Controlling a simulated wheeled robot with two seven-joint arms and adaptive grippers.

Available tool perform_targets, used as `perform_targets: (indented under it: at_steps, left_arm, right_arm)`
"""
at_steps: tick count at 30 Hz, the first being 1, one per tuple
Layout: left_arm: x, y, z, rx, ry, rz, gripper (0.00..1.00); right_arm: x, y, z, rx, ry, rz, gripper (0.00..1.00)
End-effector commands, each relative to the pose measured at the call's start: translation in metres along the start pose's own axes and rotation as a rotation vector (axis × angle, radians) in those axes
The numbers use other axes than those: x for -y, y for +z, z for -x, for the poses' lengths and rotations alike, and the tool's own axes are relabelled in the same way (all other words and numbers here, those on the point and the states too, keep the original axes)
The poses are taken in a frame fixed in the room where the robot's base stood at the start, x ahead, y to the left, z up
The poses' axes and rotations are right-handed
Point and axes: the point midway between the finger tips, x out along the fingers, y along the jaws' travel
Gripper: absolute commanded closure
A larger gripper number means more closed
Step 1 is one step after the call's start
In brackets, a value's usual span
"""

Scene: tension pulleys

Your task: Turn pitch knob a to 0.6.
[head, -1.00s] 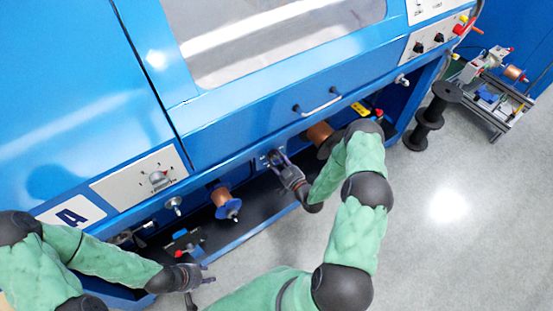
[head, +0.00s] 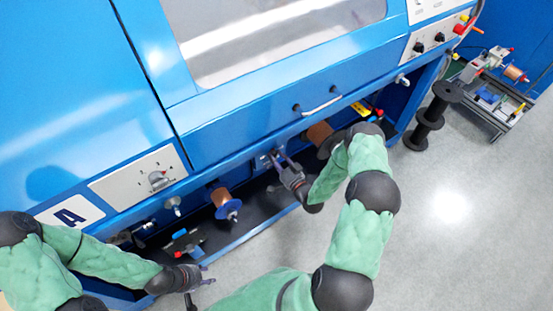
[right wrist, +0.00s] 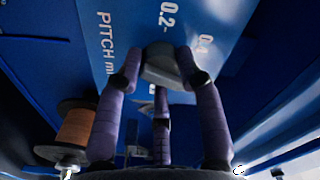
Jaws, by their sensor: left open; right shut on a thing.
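In the right wrist view the grey pitch knob (right wrist: 165,68) sits on a blue panel (right wrist: 125,20) printed "PITCH", "0.2" and "0.4". My right gripper (right wrist: 165,80) is shut on the knob, with its fingers around the sides. The knob's pointer and the rest of the scale cannot be made out. In the head view my right gripper (head: 281,163) reaches under the blue machine's front edge, and its fingers largely hide the knob. My left gripper (head: 207,276) is open and empty at the lower left, apart from the machine.
A copper spool with a blue flange (head: 224,203) lies left of my right gripper; another copper spool (head: 320,131) is to its right. A dial panel (head: 145,182) and a door handle (head: 320,105) are on the machine front. Black reels (head: 430,118) stand on the floor.

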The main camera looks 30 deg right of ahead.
Motion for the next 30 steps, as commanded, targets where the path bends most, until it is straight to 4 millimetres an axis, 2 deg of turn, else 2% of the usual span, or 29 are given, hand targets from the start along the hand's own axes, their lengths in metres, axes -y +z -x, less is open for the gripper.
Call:
perform_targets:
  at_steps: [1,12,28,29,30]
  left_arm:
    - [0.0002,0.0,-0.0006,0.0,0.0,0.0,0.59]
    - [0.0004,-0.0001,-0.001,0.0,0.0,0.0,0.59]
    - [0.0004,0.0,-0.001,0.0,0.0,0.0,0.59]
    - [0.0004,0.0,-0.001,0.0,0.0,0.0,0.59]
    - [0.0004,0.0,-0.001,0.0,0.0,0.0,0.59]
  right_arm:
    - [-0.0007,0.0067,0.0022,0.013,0.006,-0.037,0.95]
    - [0.0001,0.0079,0.0025,0.015,0.007,-0.179,0.95]
    - [0.0007,0.009,0.0028,0.017,0.006,-0.198,0.95]
    - [0.0008,0.0091,0.0029,0.017,0.006,-0.198,0.54]
    - [0.0008,0.009,0.0029,0.016,0.006,-0.198,0.43]
